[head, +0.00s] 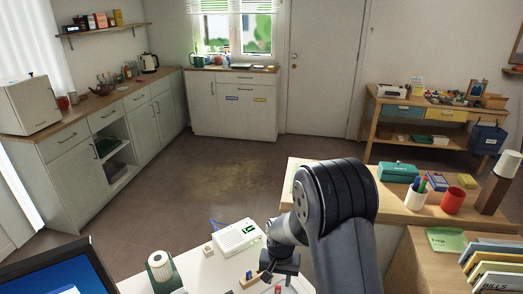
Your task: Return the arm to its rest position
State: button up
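My arm reaches from the bottom of the head view over the white desk (215,268). Its thick dark upper part hides some of the desk and the wooden counter edge. My gripper (278,277) points down over the desk's right part. Its two fingers look apart, with nothing visible held between them. A small red item (278,289) shows just below the fingers; I cannot tell whether they touch it.
On the desk are a white box-like device (237,237), a small wooden block with blue (248,277), a green-and-white cylinder (160,267) and a monitor (62,278). Open floor lies beyond.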

aim_at(278, 288)
notch_tip(278, 288, down, 6)
jog(key=shift+f+b, duration=0.1)
jog(key=shift+b, duration=0.35)
jog(key=shift+r, duration=0.2)
